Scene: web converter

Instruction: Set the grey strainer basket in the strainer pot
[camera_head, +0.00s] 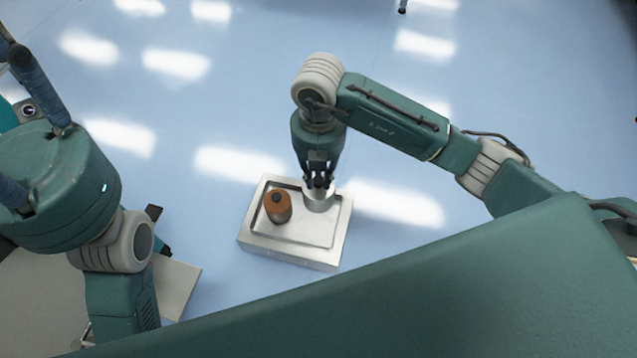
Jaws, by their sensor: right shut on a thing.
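The grey strainer basket (320,203) is a small pale cylinder at the right of the metal stand's top. My right gripper (318,183) points down over it and is shut on its upper part. I cannot tell whether the basket touches the surface below. A brown-orange pot with a dark round top (278,206), seemingly the strainer pot, stands just left of the basket, apart from it. My left arm is at the left edge. Dark parts near its grey joint may be the left gripper (160,231), mostly hidden, its state unclear.
The metal stand (290,256) has a raised rim around a recessed top. A pale flat surface (180,282) lies at lower left under my left arm. The blue floor around the stand is clear. My green body covers the lower right.

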